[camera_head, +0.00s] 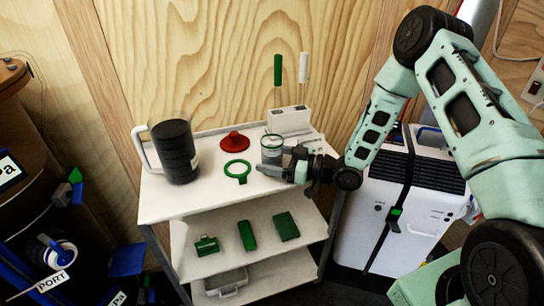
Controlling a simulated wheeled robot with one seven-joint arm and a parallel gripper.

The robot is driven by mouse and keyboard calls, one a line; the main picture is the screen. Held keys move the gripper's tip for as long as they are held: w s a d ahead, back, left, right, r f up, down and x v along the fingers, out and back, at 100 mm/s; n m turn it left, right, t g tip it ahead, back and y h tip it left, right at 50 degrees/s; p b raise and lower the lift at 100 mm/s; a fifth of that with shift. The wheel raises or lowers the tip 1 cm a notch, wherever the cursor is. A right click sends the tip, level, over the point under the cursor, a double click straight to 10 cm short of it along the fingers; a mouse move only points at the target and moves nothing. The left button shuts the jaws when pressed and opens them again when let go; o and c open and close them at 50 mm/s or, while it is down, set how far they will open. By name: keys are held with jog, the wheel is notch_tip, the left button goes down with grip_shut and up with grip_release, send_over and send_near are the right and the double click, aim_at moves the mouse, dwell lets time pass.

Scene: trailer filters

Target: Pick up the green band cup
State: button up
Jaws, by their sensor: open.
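A clear cup with a green band (271,150) stands upright on the top shelf of a white cart (205,205), right of the middle. My gripper (286,165) is at the cart's right side, just right of and in front of the cup. Its jaws are open and point left toward the cup. The gripper overlaps the cup's lower right edge in this view. I cannot tell whether a finger touches the cup.
A green ring with a handle (238,179) and a red funnel-like piece (235,142) lie left of the cup. A dark handled container (175,152) stands further left. A white holder (289,120) with green and white sticks is behind. Green items (247,236) lie on the middle shelf.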

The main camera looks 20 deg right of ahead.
jog(key=shift+c, duration=0.4)
jog(key=c, duration=1.1)
jog(key=shift+a+r, duration=0.1)
jog(key=shift+r, duration=0.2)
